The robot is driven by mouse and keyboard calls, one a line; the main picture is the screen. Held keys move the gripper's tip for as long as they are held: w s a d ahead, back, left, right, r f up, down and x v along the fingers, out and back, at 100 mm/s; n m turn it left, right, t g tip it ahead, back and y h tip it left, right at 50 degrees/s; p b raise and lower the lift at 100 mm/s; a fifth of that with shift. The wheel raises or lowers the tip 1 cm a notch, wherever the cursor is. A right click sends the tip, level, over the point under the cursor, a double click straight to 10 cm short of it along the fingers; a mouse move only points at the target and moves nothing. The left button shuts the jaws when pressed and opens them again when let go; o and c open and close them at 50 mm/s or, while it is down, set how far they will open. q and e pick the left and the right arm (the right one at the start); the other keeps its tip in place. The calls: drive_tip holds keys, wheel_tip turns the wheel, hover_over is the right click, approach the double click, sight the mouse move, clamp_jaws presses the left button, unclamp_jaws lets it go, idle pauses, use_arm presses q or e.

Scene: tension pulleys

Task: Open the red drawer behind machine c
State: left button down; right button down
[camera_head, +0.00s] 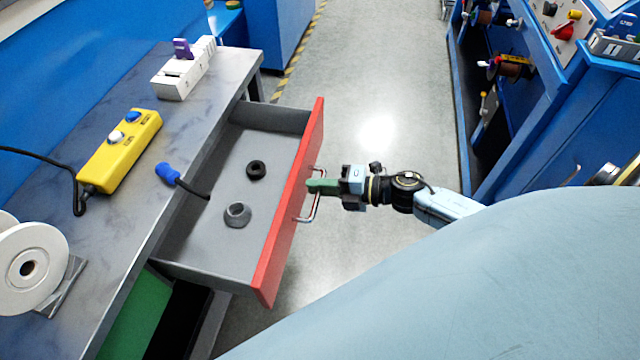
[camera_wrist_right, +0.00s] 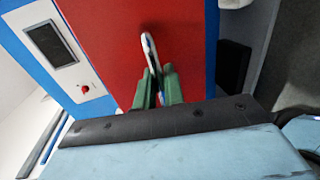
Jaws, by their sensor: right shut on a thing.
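The red drawer (camera_head: 283,225) stands pulled well out from under the grey workbench, its grey inside showing. Its metal handle (camera_head: 313,205) is on the red front. My right gripper (camera_head: 314,186), with green fingers, is shut on this handle. In the right wrist view the green fingers (camera_wrist_right: 158,88) close around the handle (camera_wrist_right: 151,50) in front of the red drawer face (camera_wrist_right: 105,30). My left gripper is not in view.
On the workbench (camera_head: 190,115) are a yellow button box (camera_head: 120,150) with a cable, a white device (camera_head: 185,72) with a purple part and white spools (camera_head: 30,265). Blue machines (camera_head: 560,120) stand at the right. The floor (camera_head: 390,90) between is clear.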

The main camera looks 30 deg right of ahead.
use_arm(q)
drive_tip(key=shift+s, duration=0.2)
use_arm(e)
drive_tip(key=c, duration=1.6)
unclamp_jaws()
drive_tip(key=shift+s+d, duration=0.2)
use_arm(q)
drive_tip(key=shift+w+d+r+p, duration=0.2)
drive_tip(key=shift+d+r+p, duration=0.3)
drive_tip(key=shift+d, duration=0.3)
use_arm(e)
drive_tip(key=v, duration=1.3)
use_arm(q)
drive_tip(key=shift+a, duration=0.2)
